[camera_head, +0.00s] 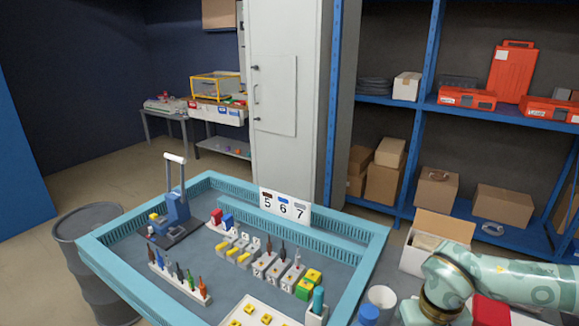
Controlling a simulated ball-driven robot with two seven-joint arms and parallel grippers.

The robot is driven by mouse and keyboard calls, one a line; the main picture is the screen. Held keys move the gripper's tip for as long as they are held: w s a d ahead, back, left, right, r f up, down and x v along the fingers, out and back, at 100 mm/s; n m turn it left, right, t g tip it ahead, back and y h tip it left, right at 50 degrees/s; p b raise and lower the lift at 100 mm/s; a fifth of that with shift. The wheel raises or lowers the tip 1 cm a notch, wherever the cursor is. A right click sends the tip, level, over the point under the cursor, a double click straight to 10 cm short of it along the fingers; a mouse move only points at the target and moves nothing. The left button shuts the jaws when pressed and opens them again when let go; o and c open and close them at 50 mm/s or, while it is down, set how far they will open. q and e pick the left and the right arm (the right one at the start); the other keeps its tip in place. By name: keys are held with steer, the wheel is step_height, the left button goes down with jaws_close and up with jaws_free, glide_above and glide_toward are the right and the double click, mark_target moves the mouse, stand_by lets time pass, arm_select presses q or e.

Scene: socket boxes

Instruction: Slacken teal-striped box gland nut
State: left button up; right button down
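Small grey boxes with yellow parts (237,252) stand in a row on the bench. Grey boxes with white number labels (275,271) stand right of them, with dark and pale upright pieces on top. Green-and-yellow blocks (308,284) are beside these. A teal upright piece (318,299) stands in a white holder near the front right. The boxes are too small to tell which has a teal stripe, and I cannot make out a gland nut. My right arm crosses the lower right corner, but its gripper is outside the view. My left gripper is not in view.
The bench has a raised teal rim (103,249). A blue lever press (176,207) stands at its left, behind a rack of drivers (180,278). A sign reading 5 6 7 (285,207) stands at the back. A white cup (381,298) is right of the bench.

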steer(key=shift+s+a+f+p, duration=0.1)
steer(key=shift+s+a+p, duration=0.05)
steer(key=shift+s+p, duration=0.15)
stand_by(0.8)
steer(key=shift+a+p, duration=0.15)
steer(key=shift+p, duration=0.15)
steer(key=shift+w+a+p, duration=0.1)
steer(key=shift+a+p, duration=0.6)
steer(key=shift+p, duration=0.55)
steer(key=shift+w+a, duration=0.15)
steer(key=shift+w, duration=0.25)
step_height(320, 180, up, 6)
steer(key=p, duration=0.5)
